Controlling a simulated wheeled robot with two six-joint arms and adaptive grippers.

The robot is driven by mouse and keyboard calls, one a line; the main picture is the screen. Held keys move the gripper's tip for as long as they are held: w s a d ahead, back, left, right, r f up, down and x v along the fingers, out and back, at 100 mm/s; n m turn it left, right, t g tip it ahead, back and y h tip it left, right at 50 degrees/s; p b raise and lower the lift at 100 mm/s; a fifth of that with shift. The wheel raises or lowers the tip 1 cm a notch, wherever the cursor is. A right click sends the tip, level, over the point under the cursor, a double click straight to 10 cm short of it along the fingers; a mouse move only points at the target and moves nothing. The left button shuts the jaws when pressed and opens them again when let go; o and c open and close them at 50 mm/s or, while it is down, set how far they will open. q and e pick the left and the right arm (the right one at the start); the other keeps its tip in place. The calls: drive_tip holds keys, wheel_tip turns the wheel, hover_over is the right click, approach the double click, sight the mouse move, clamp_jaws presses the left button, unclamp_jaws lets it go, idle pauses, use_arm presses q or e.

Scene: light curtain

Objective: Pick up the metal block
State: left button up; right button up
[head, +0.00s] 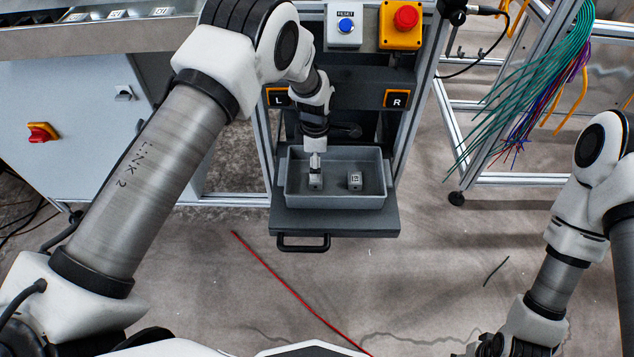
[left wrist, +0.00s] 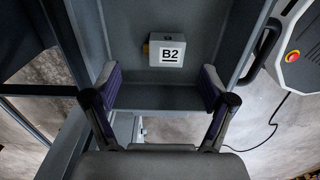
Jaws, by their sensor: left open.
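The tray stands on a dark drawer-like shelf with a black handle (head: 303,242). Panels L (head: 278,97) and R (head: 396,98), a blue reset button (head: 346,25) and a red emergency stop (head: 405,17) are behind it. Hanging wires (head: 535,85) are at right.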

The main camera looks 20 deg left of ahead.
use_arm(q)
wheel_tip(320, 180, down, 4)
drive_tip(key=shift+s+d+f+b, duration=0.1)
drive_tip(key=shift+s+f+b, duration=0.1)
drive_tip(key=shift+b, duration=0.2)
drive_tip(key=c, duration=1.3)
drive_tip(key=shift+r, duration=0.2)
